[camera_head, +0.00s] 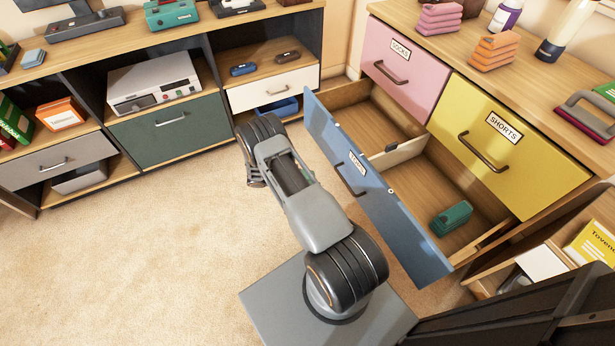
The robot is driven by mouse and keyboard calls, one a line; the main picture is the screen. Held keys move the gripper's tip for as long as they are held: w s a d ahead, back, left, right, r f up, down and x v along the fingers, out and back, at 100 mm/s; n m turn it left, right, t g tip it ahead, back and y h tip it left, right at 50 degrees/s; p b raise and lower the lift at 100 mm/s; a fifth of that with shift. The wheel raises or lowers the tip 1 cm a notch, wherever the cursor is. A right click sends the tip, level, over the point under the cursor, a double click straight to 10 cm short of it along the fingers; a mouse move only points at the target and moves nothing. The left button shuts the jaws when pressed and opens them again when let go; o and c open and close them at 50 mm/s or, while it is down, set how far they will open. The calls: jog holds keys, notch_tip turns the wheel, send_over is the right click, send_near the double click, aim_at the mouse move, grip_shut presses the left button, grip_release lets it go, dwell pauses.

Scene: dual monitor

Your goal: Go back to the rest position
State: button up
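My arm rises from its grey base plate and reaches up and to the left over the carpet. Its upper joint is near the left end of the open blue drawer (372,190). The rest of the arm past that joint folds down behind it, and only a small dark part shows there. My gripper cannot be made out, so its fingers and anything in them are hidden. The blue drawer is pulled far out of the dresser, to the right of my arm. A teal object (451,218) lies inside its right compartment.
A pink drawer (401,62) and a yellow drawer (502,146) are shut above the open one. A shelf unit with a green drawer (169,124) and a white drawer (272,89) stands at the back left. The carpet (150,255) at left is clear.

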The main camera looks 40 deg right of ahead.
dwell(0.3)
jog(key=s+a+f+m+y, duration=0.2)
jog(key=s+m, duration=0.2)
jog(key=m, duration=0.3)
jog(key=s+a+r+m+y+p, duration=0.1)
jog(key=a+r+m+y+p, duration=0.4)
jog(key=r+m, duration=0.65)
jog(key=s+a+r+m+t+y+p, duration=0.2)
jog(key=r+p, duration=0.4)
jog(key=r, duration=1)
jog(key=s+a+r+m+t+y+p, duration=0.2)
jog(key=a+r+m+t+p, duration=0.3)
jog(key=r, duration=1.1)
jog(key=s+a+r+m+t+y+p, duration=0.2)
jog(key=r+m+t+p, duration=0.3)
jog(key=r+p, duration=0.4)
notch_tip(320, 180, up, 7)
jog(key=shift+s+a+r+y, duration=0.1)
jog(key=shift+s+a+y, duration=0.25)
jog(key=shift+a, duration=0.4)
jog(key=shift+a, duration=0.1)
